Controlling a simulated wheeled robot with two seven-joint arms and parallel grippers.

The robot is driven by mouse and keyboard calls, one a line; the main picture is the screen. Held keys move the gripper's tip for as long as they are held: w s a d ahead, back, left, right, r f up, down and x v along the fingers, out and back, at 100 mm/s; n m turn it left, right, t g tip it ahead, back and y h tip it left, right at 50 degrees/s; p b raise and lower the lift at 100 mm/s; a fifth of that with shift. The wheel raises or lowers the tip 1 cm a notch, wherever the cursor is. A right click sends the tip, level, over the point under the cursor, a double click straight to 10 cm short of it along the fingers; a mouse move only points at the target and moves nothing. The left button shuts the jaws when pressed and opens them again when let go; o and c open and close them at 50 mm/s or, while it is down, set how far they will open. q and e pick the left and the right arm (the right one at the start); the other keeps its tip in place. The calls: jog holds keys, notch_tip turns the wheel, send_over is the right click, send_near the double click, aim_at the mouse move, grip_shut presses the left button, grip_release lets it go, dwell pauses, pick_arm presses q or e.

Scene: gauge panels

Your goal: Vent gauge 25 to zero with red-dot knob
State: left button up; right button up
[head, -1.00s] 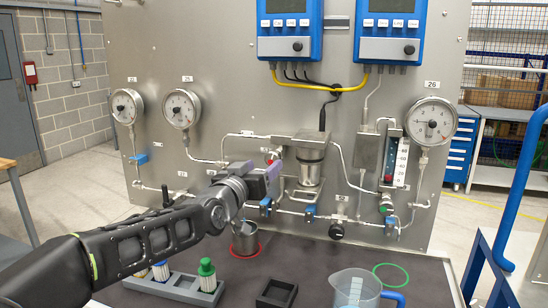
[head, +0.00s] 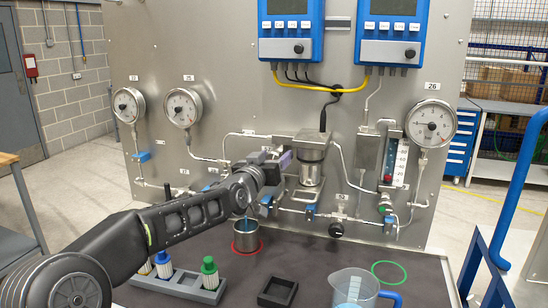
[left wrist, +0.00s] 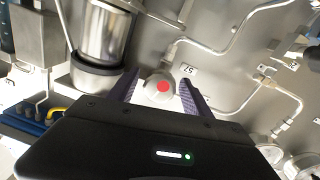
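Gauge 25 (head: 182,107) is a round white dial on the panel, second from the left, with a small number plate above it. The red-dot knob (left wrist: 160,91) is a pale knob with a red spot on its face. In the left wrist view it lies between the two purple fingers of my left gripper (left wrist: 160,88). The fingers stand on either side of it and look open, with little gap. In the head view my left gripper (head: 283,160) is at the panel and hides the knob. My right gripper is not in view.
Pipes run close around the gripper, beside a metal cylinder (head: 311,165). Below are a metal cup (head: 246,238) on a red ring, a grey rack (head: 180,283) of capped bottles, a black tray (head: 277,292) and a jug (head: 355,290). Gauge 26 (head: 430,124) is at right.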

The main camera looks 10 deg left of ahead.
pick_arm(q)
grip_shut()
dwell(0.4)
jog(key=shift+m, duration=0.4)
jog(key=m+b, duration=0.1)
jog(key=m, duration=0.2)
jog(key=shift+d, duration=0.1)
jog(key=m+b, duration=0.1)
jog(key=m, duration=0.3)
jog(key=shift+g, duration=0.3)
jog(key=m+b, duration=0.3)
jog(key=shift+f+y, duration=0.2)
jog(key=shift+y, duration=0.2)
jog(key=shift+r+m+b, duration=0.1)
jog(key=shift+m+b, duration=0.9)
jog(key=shift+m, duration=0.5)
